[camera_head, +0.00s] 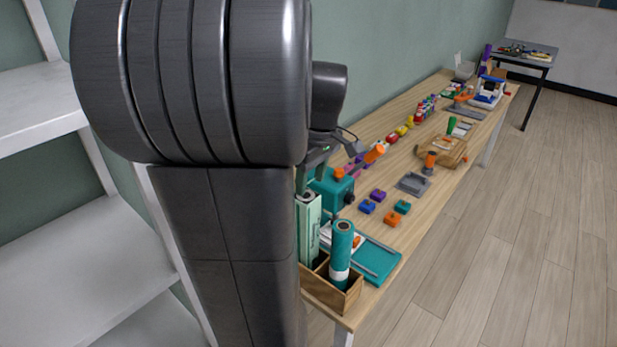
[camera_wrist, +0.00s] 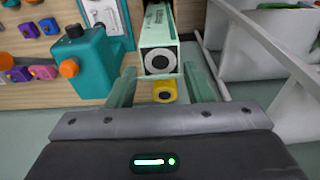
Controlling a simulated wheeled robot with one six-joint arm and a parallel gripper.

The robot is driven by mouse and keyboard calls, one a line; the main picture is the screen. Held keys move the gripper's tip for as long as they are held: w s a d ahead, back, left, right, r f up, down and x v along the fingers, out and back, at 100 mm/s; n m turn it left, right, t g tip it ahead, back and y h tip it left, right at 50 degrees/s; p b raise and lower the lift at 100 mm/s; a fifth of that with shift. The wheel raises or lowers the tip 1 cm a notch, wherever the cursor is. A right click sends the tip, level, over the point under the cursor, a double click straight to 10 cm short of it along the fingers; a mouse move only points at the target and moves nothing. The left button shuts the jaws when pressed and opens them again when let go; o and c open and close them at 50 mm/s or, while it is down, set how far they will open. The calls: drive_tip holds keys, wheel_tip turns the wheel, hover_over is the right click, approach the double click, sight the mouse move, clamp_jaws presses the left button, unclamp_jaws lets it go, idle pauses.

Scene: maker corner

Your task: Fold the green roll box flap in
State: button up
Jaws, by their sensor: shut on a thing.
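The green roll box (camera_head: 309,232) stands upright in a wooden holder (camera_head: 333,296) at the near end of the table. Its open end, with a white and dark roll core (camera_wrist: 159,60), shows in the wrist view. I cannot make out the flap clearly. A small yellow piece with a dark centre (camera_wrist: 164,92) shows between the fingers.
A teal roll (camera_head: 341,250) stands in the holder beside the box. A teal tray (camera_head: 373,262) lies behind it. A teal machine with orange knobs (camera_wrist: 86,62) is close to my fingers. White shelves (camera_head: 60,200) stand at the left. Small blocks and tools cover the table further back.

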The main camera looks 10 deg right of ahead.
drive_tip(key=f+t+b, duration=0.1)
drive_tip(key=s+d+t+y+b, duration=0.1)
drive_tip(key=b, duration=0.1)
drive_tip(key=shift+s+f+y, duration=0.1)
drive_tip(key=shift+f+y, duration=0.2)
drive_tip(key=shift+f, duration=0.05)
drive_tip(key=shift+s+d+f+t+y+b, duration=0.1)
drive_tip(key=shift+s+f+t+y+b, duration=0.15)
drive_tip(key=shift+t+y+b, duration=0.55)
drive_tip(key=shift+b, duration=0.3)
drive_tip(key=o, duration=1)
drive_tip(key=v, duration=1.3)
drive_tip(key=shift+s+r, duration=0.25)
drive_tip(key=shift+r, duration=0.15)
